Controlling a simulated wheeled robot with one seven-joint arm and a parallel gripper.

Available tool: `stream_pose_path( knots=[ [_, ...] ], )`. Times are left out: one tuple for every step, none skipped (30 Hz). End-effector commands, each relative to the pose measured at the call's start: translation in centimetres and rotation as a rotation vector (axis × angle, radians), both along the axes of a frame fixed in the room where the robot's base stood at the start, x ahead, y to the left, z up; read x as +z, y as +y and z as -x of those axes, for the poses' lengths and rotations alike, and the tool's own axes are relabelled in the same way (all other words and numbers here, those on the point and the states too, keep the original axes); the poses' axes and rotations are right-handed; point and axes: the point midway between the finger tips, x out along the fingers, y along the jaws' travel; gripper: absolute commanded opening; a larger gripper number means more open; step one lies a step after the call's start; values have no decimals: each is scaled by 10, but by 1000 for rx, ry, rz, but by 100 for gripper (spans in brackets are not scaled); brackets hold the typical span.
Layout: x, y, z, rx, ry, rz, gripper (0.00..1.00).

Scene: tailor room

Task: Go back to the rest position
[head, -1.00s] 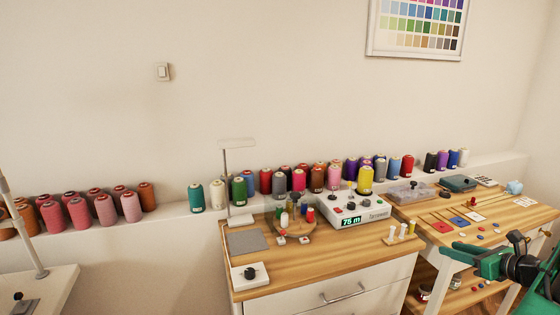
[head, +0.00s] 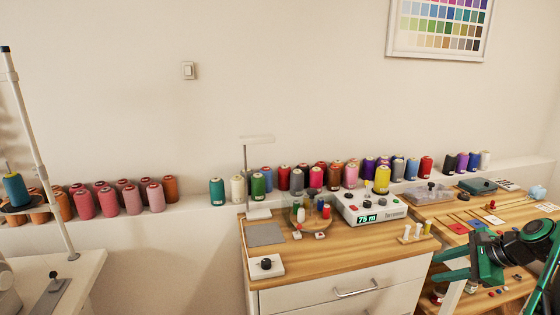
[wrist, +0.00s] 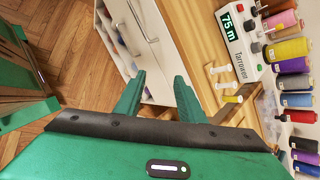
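My gripper (head: 436,267) is at the lower right of the head view, in front of the right-hand wooden table (head: 440,210). Its two green fingers point left. In the wrist view my gripper (wrist: 159,80) shows its fingers apart with nothing between them, above the wooden floor and next to the white drawer front (wrist: 145,30). My gripper touches nothing that I can see.
A wooden-topped drawer cabinet (head: 330,254) carries a white device reading 75 m (head: 370,208), a thread stand (head: 247,180) and small spools. Thread cones line the wall ledge (head: 190,210). A white table (head: 85,265) stands at left. Floor (wrist: 75,65) shows below the gripper.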

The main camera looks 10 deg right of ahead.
Motion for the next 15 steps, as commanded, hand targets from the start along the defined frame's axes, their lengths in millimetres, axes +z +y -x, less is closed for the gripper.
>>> stream_pose_path(
  knots=[
    [6,16,5,95,24,71,36],
    [7,23,9,152,42,112,36],
    [10,32,16,226,64,167,36],
    [12,38,22,281,81,205,36],
    [14,45,27,338,97,242,36],
    [18,53,36,411,116,289,36],
    [21,58,42,464,131,322,36],
    [24,63,48,518,146,355,36],
    [28,70,58,586,165,396,36],
    [31,74,65,640,178,424,36],
    [35,79,72,690,191,452,36],
    [39,84,82,756,208,488,36],
    [43,88,90,806,218,513,36],
    [47,92,97,855,228,536,36],
    [52,96,108,919,242,564,36]
  ],
)
